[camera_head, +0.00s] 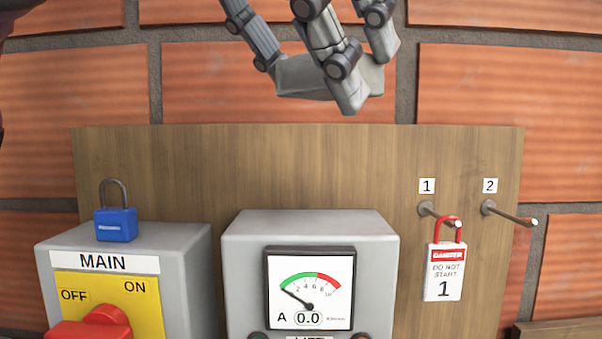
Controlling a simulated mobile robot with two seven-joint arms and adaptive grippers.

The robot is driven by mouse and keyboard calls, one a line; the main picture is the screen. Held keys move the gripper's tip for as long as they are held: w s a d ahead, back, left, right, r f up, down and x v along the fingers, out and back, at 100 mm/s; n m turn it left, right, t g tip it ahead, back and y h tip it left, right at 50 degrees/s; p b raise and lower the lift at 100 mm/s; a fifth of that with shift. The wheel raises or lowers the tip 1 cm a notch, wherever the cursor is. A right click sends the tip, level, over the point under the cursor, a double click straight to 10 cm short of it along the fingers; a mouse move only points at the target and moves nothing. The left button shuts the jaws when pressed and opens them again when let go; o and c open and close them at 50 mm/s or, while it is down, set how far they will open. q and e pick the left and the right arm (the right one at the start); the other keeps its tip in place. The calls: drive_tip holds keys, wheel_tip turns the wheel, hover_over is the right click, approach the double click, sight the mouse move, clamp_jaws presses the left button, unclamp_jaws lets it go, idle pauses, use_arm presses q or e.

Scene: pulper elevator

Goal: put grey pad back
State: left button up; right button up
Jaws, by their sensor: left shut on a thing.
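My left gripper (333,76) is at the top centre, in front of the brick wall and above the wooden board. Its fingers are shut on a light grey pad (300,77), which is partly hidden behind them. The pad is held in the air, apart from the board and the boxes. A blue padlock (116,225) stands on top of the MAIN box. My right gripper is not in view.
The wooden board (300,165) has peg 1 (433,211) with a red and white danger tag (443,272) and bare peg 2 (505,213). The grey MAIN switch box (185,255) is at left, the ammeter box (378,265) at centre.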

use_arm(q)
drive_tip(key=w+f, duration=0.4)
drive_tip(key=w+a+f, duration=0.1)
drive_tip(key=w+f, duration=0.1)
drive_tip(key=w, duration=0.1)
drive_tip(key=shift+a+f, duration=0.1)
drive_tip(key=shift+f, duration=0.05)
drive_tip(key=f, duration=0.1)
drive_tip(key=w+f, duration=0.1)
drive_tip(key=f, duration=0.1)
drive_tip(key=shift+f, duration=0.1)
drive_tip(key=shift+s+f, duration=0.1)
drive_tip(key=shift+f, duration=0.25)
drive_tip(key=shift+f, duration=0.6)
drive_tip(key=o, duration=1.2)
